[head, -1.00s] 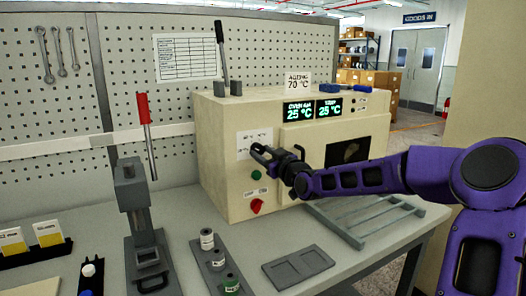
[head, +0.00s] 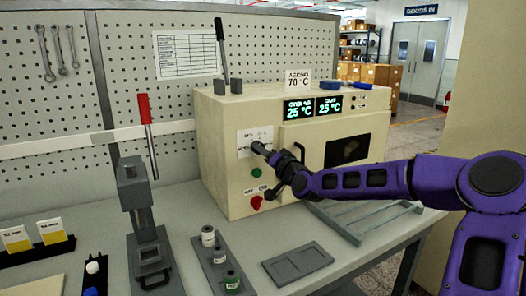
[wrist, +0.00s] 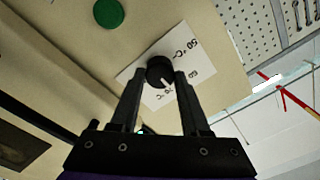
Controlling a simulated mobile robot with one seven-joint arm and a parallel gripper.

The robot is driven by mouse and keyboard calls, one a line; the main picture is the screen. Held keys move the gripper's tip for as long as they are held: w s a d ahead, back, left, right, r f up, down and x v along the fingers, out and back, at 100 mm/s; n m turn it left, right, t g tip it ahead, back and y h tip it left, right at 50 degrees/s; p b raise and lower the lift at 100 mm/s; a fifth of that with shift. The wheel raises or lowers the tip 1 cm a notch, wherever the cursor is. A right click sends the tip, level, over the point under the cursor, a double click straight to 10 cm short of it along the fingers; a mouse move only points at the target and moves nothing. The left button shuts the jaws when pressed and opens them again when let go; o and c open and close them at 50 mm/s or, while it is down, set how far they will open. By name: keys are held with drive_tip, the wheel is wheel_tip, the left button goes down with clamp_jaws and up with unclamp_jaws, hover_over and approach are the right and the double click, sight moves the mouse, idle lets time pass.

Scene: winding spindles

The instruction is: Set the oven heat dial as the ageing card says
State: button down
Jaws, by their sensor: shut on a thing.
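The ageing card (head: 298,80) stands on top of the cream oven (head: 225,112) and reads "AGEING 70 °C". The heat dial (wrist: 160,70) is a round black knob with a white pointer, on a white label plate (wrist: 182,40) that also shows in the head view (head: 251,137). My gripper (wrist: 160,78) is shut on the dial, one finger at each side. In the wrist view the labels are upside down; the pointer is toward the lower right, close to a small °C mark whose number I cannot read surely. In the head view my gripper (head: 268,153) hides the dial.
Two green displays (head: 313,107) on the oven both read 25 °C. Below the dial are a green button (head: 256,173) and a red knob (head: 256,202). A wire rack (head: 365,222), a grey tray (head: 298,264) and a spool holder (head: 206,257) lie on the bench in front.

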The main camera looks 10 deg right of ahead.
drive_tip(key=m, duration=0.6)
idle(0.5)
drive_tip(key=shift+c, duration=1.9)
unclamp_jaws()
drive_tip(key=v, duration=1.7)
drive_tip(key=shift+s+p, duration=0.25)
drive_tip(key=shift+p, duration=0.1)
drive_tip(key=shift+a, duration=0.1)
